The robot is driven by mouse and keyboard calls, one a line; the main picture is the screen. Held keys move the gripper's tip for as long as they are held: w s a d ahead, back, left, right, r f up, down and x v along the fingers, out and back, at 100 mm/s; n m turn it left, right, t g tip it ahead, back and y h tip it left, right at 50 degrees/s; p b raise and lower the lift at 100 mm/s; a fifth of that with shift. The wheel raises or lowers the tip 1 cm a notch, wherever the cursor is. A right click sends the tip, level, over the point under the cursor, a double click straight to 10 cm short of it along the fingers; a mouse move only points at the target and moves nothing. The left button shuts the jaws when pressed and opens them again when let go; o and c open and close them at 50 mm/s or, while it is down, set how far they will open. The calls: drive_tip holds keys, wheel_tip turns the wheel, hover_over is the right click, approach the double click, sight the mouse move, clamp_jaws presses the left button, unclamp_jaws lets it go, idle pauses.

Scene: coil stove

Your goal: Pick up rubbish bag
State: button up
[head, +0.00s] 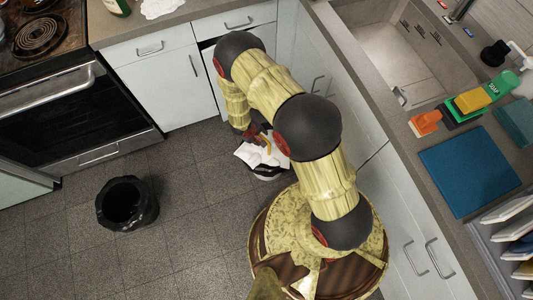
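A round black bin (150,207) lined with what looks like a black rubbish bag stands on the floor at the left, in front of the stove; its dark inside looks empty. A second dark, round-bottomed item (266,176), possibly a filled rubbish bag, sits on the floor by the cabinets, with crumpled white paper (248,156) and a yellow scrap on top. My gripper (262,141) points down right at this paper, mostly hidden by my arm. I cannot tell whether it touches or holds anything.
The stove (60,110) is at the left. White cabinets (150,85) line the back and the right. The counter at right holds a sink (405,65), a blue mat (468,170), sponges and a dish rack (510,240). The tiled floor between the bins is clear.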

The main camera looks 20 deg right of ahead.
drive_tip(key=shift+b+x, duration=1.35)
drive_tip(key=shift+x, duration=2.85)
drive_tip(key=shift+c, duration=0.7)
clamp_jaws()
drive_tip(key=shift+r, duration=0.1)
